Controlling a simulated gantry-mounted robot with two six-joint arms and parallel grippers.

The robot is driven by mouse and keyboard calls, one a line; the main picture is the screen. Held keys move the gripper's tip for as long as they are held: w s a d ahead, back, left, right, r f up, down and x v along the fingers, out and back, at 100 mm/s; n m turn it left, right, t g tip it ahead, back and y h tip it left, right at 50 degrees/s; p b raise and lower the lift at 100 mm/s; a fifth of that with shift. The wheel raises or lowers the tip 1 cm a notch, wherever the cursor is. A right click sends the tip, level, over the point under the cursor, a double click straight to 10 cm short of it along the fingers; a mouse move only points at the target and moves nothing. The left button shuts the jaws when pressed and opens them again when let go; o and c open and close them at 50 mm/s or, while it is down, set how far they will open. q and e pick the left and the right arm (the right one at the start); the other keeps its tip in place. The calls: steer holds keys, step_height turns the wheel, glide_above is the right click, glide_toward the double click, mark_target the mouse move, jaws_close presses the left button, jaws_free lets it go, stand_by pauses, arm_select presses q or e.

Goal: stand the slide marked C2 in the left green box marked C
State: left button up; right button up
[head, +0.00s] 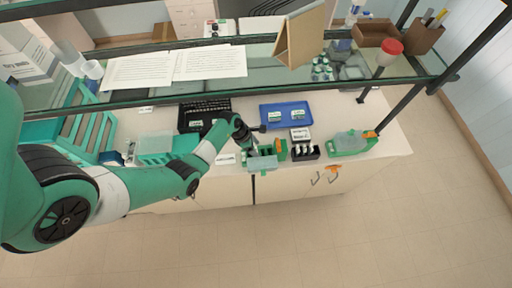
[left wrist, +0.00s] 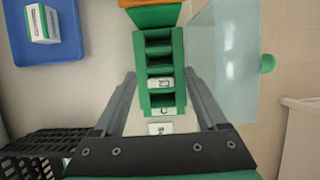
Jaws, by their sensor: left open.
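The left green box (head: 279,150) stands near the counter's front edge. In the left wrist view the same green box (left wrist: 179,50) shows from above as a row of slots, with a small white tag at its near end. A slide (left wrist: 160,83) with a white marked end sits in one of its slots; I cannot read the mark surely. My left gripper (left wrist: 160,73) is open, its fingers apart on either side of the box, the slide between them and untouched. In the head view my left gripper (head: 250,137) is over the box, partly hiding it. My right gripper is not in view.
A clear lid (left wrist: 222,60) stands open beside the box. A black slide holder (head: 305,153) with white slides is to its right, then another green box (head: 352,144). A blue tray (head: 287,107) and a black basket (head: 203,108) lie behind. A glass shelf (head: 270,85) hangs above.

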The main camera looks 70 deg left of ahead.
arm_select(q)
steer(key=p+v, duration=0.3)
steer(key=v, duration=0.8)
steer(key=shift+s+r, duration=0.2)
steer(key=shift+r, duration=0.1)
